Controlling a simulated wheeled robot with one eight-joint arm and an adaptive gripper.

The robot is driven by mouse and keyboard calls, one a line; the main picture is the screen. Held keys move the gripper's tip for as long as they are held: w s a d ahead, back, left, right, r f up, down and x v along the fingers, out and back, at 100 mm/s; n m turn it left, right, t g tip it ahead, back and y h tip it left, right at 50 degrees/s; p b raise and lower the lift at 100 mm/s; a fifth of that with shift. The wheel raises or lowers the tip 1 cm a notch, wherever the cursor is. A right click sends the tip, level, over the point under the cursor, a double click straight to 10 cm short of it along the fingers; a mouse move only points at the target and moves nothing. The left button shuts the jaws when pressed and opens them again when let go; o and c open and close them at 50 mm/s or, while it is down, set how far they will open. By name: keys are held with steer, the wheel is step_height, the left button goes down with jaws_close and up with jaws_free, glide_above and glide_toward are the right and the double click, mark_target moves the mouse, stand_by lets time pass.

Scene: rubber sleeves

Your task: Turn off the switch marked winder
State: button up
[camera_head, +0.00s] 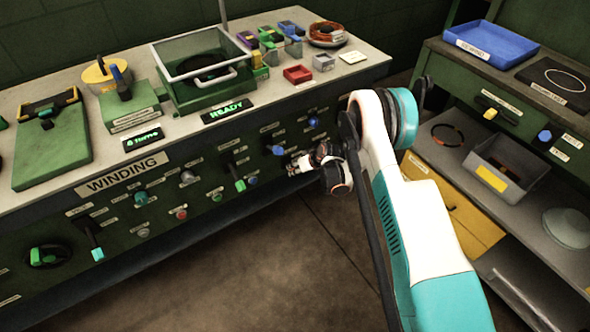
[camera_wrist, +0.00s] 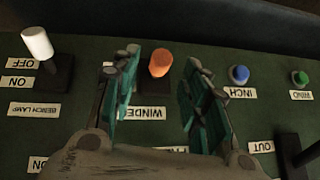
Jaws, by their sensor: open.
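The switch marked winder shows in the wrist view as an orange-tipped lever (camera_wrist: 160,63) on a dark mount in the green panel. Its label (camera_wrist: 146,113) appears upside down there, partly covered by a finger. My gripper (camera_wrist: 163,60) is open, with one finger on each side of the orange tip and visible gaps between. I cannot tell how deep the tip sits between the fingers. In the head view my gripper (camera_head: 312,160) is at the right part of the bench's front panel, and my arm and gripper hide the switch.
In the wrist view, a white-tipped bench lamp switch (camera_wrist: 38,45) stands left, and a blue inch button (camera_wrist: 239,75) and green wind button (camera_wrist: 300,78) stand right. A dark lever (camera_wrist: 294,155) is lower right. Trays and tools crowd the bench top (camera_head: 345,75); the floor (camera_head: 250,255) is clear.

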steer(key=v, duration=0.8)
steer(key=shift+s, duration=0.15)
steer(key=shift+d+r, duration=0.1)
steer(key=shift+d, duration=0.05)
